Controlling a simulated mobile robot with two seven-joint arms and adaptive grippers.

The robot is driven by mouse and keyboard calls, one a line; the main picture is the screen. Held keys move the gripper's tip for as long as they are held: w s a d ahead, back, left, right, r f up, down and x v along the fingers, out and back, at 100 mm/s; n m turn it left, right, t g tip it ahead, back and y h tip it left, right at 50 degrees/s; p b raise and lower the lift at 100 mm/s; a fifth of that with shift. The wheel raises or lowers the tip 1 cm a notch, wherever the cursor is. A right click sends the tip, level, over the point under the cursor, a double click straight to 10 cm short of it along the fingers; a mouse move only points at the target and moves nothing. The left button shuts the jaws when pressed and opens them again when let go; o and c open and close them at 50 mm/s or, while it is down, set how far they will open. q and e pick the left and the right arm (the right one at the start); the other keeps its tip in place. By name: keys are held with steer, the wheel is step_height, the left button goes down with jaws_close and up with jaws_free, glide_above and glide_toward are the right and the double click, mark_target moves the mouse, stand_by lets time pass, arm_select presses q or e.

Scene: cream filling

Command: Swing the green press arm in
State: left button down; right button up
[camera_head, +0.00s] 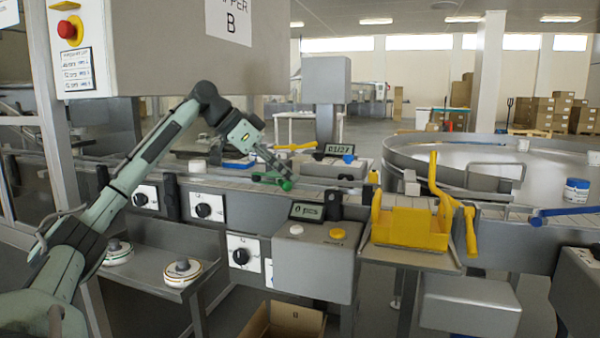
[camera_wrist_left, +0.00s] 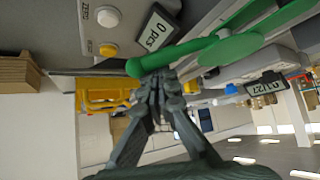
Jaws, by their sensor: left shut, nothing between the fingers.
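The green press arm (camera_head: 286,184) lies over the conveyor line left of the middle of the head view. It shows large in the left wrist view (camera_wrist_left: 205,48), running from upper right to a rounded green end at the fingers. My left gripper (camera_head: 290,173) reaches down from the left to this green end. In the left wrist view its fingers (camera_wrist_left: 155,82) are closed together with nothing between them. The fingertips are right at the green end; I cannot tell whether they touch it. My right gripper is not in view.
A counter display (camera_head: 306,211) stands on the grey control box just right of my gripper. A yellow guard fixture (camera_head: 405,226) stands further right, beside a round turntable (camera_head: 470,155). A large grey cabinet (camera_head: 180,45) hangs above my left arm. An open carton (camera_head: 285,322) is below.

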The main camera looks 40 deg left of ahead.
arm_select(q)
steer(key=shift+s+a+r+m+h, duration=0.1)
steer(key=shift+s+a+m+h, duration=0.1)
steer(key=shift+m+h, duration=0.15)
steer(key=shift+s+g, duration=0.25)
steer(key=shift+g, duration=0.05)
steer(key=shift+s+a, duration=0.5)
steer(key=shift+a, duration=0.1)
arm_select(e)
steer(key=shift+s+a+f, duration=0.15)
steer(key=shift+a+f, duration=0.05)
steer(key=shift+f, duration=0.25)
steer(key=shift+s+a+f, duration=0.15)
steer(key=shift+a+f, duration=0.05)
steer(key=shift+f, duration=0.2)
arm_select(q)
steer(key=shift+p, duration=0.45)
step_height(320, 180, up, 8)
steer(key=s+a+p, duration=0.2)
steer(key=shift+s+a+p, duration=0.2)
steer(key=shift+a+p, duration=0.05)
steer(key=shift+p, duration=0.15)
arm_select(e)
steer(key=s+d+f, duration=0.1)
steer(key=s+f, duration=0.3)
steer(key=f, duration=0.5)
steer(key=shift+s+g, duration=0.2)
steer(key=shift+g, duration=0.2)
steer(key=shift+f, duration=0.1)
